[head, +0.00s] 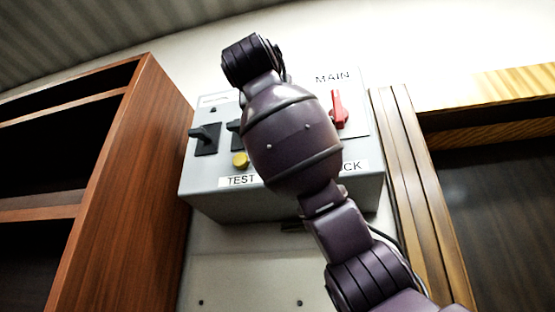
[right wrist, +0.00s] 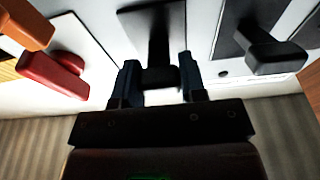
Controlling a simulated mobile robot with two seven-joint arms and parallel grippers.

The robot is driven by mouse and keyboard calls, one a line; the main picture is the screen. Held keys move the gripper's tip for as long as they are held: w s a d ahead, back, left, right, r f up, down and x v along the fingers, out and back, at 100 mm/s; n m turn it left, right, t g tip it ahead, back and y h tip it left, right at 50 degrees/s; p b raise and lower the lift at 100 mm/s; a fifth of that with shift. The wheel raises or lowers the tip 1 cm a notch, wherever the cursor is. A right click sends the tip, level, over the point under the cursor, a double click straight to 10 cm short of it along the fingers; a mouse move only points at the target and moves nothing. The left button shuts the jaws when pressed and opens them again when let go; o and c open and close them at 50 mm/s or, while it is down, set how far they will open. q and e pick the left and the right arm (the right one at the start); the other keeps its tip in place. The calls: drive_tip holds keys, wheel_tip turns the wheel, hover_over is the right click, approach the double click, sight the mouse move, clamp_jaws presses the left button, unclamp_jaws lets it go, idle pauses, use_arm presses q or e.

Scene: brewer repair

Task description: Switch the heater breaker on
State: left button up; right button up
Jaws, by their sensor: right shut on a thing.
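A grey breaker box (head: 285,208) is on the wall in the head view, partly covered by my right arm. A black lever switch (head: 205,138) shows at its left. A second black switch (head: 235,130) beside it is mostly hidden. In the right wrist view my right gripper (right wrist: 159,72) is shut on a black lever (right wrist: 160,78), one finger on each side. Another black lever (right wrist: 270,50) is to its right, outside the fingers. I cannot read which switch is labelled heater. My left gripper is not in view.
A red lever (head: 340,108) sits under the MAIN label; in the wrist view an orange piece (right wrist: 25,25) is near it. A yellow button (head: 240,160) is above the TEST label. A wooden cabinet (head: 125,190) stands close at left, and wooden trim (head: 415,170) at right.

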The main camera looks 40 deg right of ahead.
drive_tip(key=shift+r+g+y, duration=0.65)
drive_tip(key=shift+g+y, duration=0.25)
drive_tip(key=shift+y, duration=0.1)
drive_tip(key=shift+d+r+g+y, duration=0.1)
drive_tip(key=shift+r+g+y, duration=0.65)
drive_tip(key=shift+y, duration=0.25)
drive_tip(key=o, duration=0.9)
drive_tip(key=shift+w, duration=0.1)
drive_tip(key=shift+g, duration=0.25)
drive_tip(key=v, duration=1)
drive_tip(key=shift+s+a+r, duration=0.15)
drive_tip(key=shift+s+a, duration=0.05)
drive_tip(key=shift+s, duration=0.05)
